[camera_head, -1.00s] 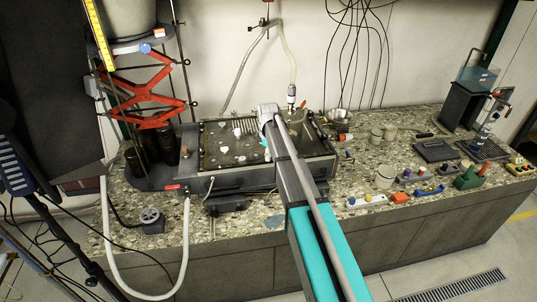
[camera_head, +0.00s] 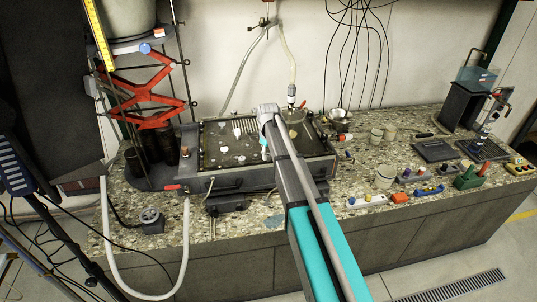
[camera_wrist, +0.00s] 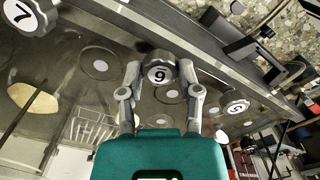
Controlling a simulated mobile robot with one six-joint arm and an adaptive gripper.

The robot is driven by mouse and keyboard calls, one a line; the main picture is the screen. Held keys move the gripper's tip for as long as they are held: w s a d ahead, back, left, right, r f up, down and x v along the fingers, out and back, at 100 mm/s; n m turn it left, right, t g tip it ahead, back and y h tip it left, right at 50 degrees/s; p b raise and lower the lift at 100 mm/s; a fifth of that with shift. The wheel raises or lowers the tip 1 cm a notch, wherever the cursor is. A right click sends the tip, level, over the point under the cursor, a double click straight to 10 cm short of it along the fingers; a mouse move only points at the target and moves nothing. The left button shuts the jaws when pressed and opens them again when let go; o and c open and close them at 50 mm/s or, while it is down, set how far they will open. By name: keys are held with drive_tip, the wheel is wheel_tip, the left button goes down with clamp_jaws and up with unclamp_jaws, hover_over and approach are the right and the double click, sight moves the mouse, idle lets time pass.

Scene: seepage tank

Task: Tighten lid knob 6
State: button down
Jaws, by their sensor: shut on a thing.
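Lid knob 6 (camera_wrist: 160,73) is a dark round knob with a white numbered cap, its digit appearing upside down in the wrist view. My gripper (camera_wrist: 160,68) is shut on it, with one finger on each side. The knob sits near the edge of the tank lid (camera_wrist: 85,110).
Knob 7 (camera_wrist: 25,16) is at the upper left and another numbered knob (camera_wrist: 236,106) is at the right in the wrist view. A hose (camera_head: 291,65) comes down at the tank's back. Cups (camera_head: 385,175) and small tools stand on the counter at right.

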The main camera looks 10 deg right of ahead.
drive_tip(key=m, duration=0.3)
drive_tip(key=shift+m, duration=0.3)
idle(0.4)
drive_tip(key=shift+c, duration=1.5)
unclamp_jaws()
